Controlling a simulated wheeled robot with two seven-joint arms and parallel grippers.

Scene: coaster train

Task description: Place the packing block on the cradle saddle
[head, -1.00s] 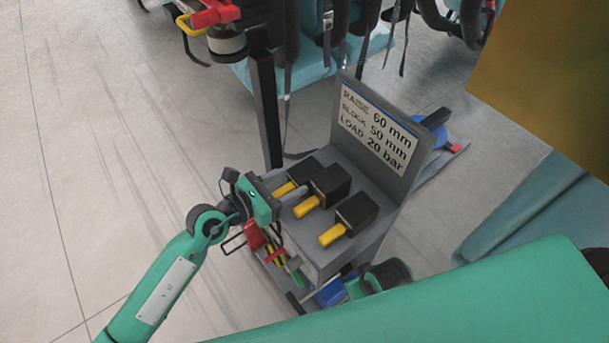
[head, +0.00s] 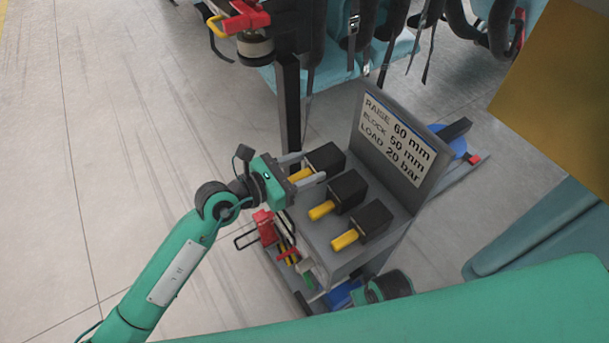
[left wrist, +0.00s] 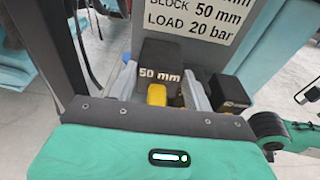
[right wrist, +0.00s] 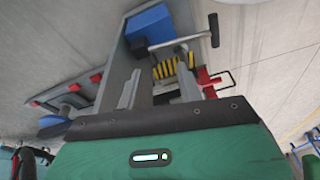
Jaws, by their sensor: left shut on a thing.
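The packing block (head: 325,157) is black with a yellow handle (head: 301,174). It is the farthest in a row on the grey cart top. In the left wrist view the block (left wrist: 162,54) reads "50 mm". My left gripper (head: 314,165) is shut on this block, a finger on each side of its handle end; it still appears at its place on the cart. My right gripper (right wrist: 158,90) is open and empty in the right wrist view, low beside the cart. I cannot tell which part is the cradle saddle.
Two more black blocks (head: 347,188) (head: 374,217) with yellow handles stand nearer on the cart. A sign (head: 396,137) reads raise 60 mm, block 50 mm, load 20 bar. Floor at left is clear.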

